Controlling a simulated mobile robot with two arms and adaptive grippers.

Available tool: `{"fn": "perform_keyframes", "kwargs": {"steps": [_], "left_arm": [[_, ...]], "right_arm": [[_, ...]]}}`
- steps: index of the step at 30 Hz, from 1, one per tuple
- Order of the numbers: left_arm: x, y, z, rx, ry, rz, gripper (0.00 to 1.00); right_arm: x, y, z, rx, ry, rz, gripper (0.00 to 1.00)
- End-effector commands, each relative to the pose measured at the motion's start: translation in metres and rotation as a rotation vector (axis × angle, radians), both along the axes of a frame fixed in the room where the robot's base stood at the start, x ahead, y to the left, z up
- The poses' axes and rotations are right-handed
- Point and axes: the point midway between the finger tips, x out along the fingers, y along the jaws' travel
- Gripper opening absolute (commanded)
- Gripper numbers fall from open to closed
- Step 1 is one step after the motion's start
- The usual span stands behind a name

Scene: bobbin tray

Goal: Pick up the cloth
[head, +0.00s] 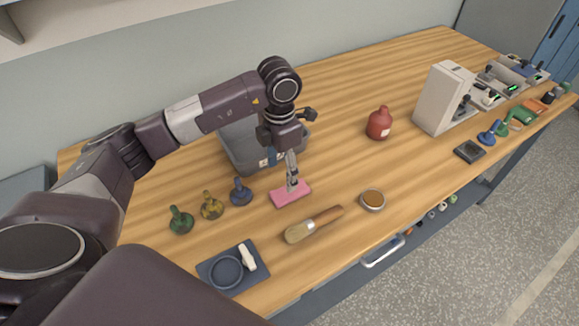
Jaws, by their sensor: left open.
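The fingers hide a small part of the cloth. My right gripper is not in the head view.
A grey bin (237,150) stands behind the gripper. Green (180,220), yellow (211,206) and blue (240,192) bobbins stand left of the cloth. A brush (314,224) and a small round dish (372,200) lie to the right. A dark tray (257,279) is at the front edge.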

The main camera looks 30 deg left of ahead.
Motion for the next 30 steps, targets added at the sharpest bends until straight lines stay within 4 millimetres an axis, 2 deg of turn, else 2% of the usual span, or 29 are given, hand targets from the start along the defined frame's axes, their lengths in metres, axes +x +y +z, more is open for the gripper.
{"fn": "perform_keyframes", "kwargs": {"steps": [6,10,14,18,22,28,30], "left_arm": [[-0.001,-0.001,-0.018,-0.001,0.005,0.000,0.60],[-0.001,-0.002,-0.031,-0.001,0.005,0.000,0.60],[0.001,-0.005,-0.048,-0.001,0.005,0.000,0.60],[0.002,-0.005,-0.069,-0.002,0.003,0.000,0.60],[0.002,-0.005,-0.077,-0.001,0.001,-0.001,0.60],[0.003,-0.005,-0.078,-0.001,-0.001,-0.001,0.60],[0.003,-0.005,-0.078,-0.001,0.000,-0.001,0.52]], "right_arm": [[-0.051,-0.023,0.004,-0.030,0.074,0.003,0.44],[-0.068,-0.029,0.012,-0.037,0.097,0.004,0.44],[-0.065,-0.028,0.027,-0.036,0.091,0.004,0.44],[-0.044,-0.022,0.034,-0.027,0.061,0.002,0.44],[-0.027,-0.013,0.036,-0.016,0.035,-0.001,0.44],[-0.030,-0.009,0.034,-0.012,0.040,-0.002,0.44],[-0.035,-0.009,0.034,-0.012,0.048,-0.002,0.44]]}}
